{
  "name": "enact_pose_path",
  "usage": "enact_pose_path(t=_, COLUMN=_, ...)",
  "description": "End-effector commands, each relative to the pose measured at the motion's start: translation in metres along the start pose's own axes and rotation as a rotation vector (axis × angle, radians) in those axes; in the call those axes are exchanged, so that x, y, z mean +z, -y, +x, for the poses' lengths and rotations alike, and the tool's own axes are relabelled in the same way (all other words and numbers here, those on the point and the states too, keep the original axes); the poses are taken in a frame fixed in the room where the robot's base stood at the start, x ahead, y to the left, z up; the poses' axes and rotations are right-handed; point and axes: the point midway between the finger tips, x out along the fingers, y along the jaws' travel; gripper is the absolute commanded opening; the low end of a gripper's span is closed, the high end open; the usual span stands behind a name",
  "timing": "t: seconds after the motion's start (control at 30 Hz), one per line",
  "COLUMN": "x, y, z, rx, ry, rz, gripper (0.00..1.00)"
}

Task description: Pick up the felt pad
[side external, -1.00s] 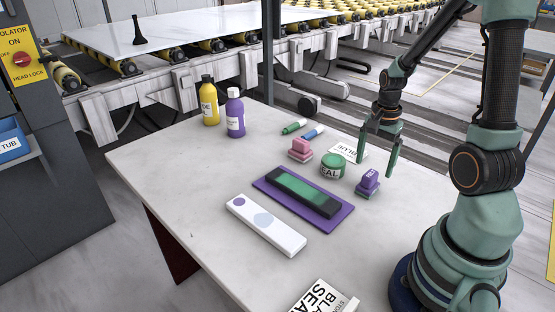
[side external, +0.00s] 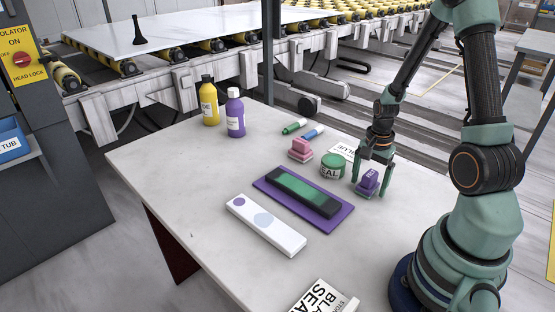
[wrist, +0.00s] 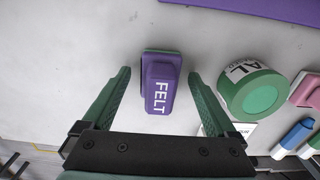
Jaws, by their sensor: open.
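The felt pad (side external: 368,183) is a small purple block with a green base, standing on the white stone slab at the right. In the wrist view the felt pad (wrist: 160,84) shows the word FELT and lies between the two green fingers, with a gap on each side. My gripper (side external: 373,180) is open around the felt pad, its fingers low beside it. In the wrist view my gripper (wrist: 162,95) shows both fingertips apart and nothing held. The pad's far side is hidden.
A green-lidded tub (side external: 333,166) stands close to the left of the pad. A pink block (side external: 300,150), markers (side external: 294,126) and a purple mat (side external: 335,219) with a green-topped dark bar (side external: 303,191) are nearby. Bottles (side external: 235,112) stand at the back.

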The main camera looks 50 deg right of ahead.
Motion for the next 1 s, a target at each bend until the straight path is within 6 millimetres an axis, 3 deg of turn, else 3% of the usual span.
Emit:
enact_pose_path(t=0.03, x=0.000, y=0.000, z=0.000, rx=0.000, ry=0.000, rz=0.000, gripper=0.93)
enact_pose_path(t=0.2, x=0.000, y=0.000, z=0.000, rx=0.000, ry=0.000, rz=0.000, gripper=0.28)
enact_pose_path(t=0.27, x=0.000, y=0.000, z=0.000, rx=0.000, ry=0.000, rz=0.000, gripper=0.05)
enact_pose_path(t=0.3, x=0.000, y=0.000, z=-0.001, rx=0.000, ry=0.000, rz=0.000, gripper=0.00)
enact_pose_path(t=0.73, x=0.000, y=0.000, z=-0.008, rx=-0.001, ry=-0.001, rz=0.000, gripper=0.00)
enact_pose_path(t=0.87, x=-0.001, y=0.001, z=-0.022, rx=-0.004, ry=-0.003, rz=0.000, gripper=0.00)
enact_pose_path(t=1.0, x=-0.001, y=0.002, z=-0.050, rx=-0.007, ry=-0.005, rz=0.000, gripper=0.00)
